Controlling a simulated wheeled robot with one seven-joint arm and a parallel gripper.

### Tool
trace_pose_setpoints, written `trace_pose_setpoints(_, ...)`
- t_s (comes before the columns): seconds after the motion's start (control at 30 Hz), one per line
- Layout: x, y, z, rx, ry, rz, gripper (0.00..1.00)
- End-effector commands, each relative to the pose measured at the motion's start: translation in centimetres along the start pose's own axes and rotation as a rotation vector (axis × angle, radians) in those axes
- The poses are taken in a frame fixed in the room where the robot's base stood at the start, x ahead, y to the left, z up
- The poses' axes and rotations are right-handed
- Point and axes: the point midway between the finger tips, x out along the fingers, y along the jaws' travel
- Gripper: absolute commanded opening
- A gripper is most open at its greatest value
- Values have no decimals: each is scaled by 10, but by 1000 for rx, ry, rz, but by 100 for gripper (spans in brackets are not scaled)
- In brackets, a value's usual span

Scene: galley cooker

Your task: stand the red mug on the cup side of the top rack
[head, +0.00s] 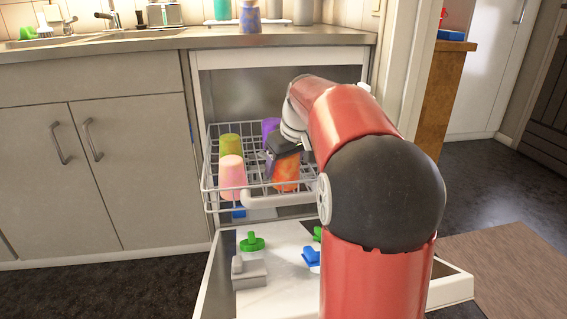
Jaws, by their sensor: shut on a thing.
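My gripper (279,155) is over the right part of the pulled-out top rack (210,187), partly hidden by my arm. It is shut on an orange-red patterned mug (286,176), the only reddish mug in view. The mug is roughly upright, low within the rack; I cannot tell whether its base touches the wires. A purple cup (270,126) stands just behind my gripper. A pink cup (232,172) and an olive-green cup (230,145) stand on the rack's left side.
The dishwasher door (297,262) is open below the rack, with green, blue and grey items above it. The counter (160,41) runs above, with a patterned cup (250,20) on it. My arm covers the rack's right end.

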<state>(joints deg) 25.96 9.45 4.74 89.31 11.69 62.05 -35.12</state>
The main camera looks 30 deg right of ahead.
Motion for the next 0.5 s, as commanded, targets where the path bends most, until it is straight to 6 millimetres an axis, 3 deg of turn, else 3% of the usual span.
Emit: trace_pose_setpoints(0.5,7,0,3,0,1,1,29)
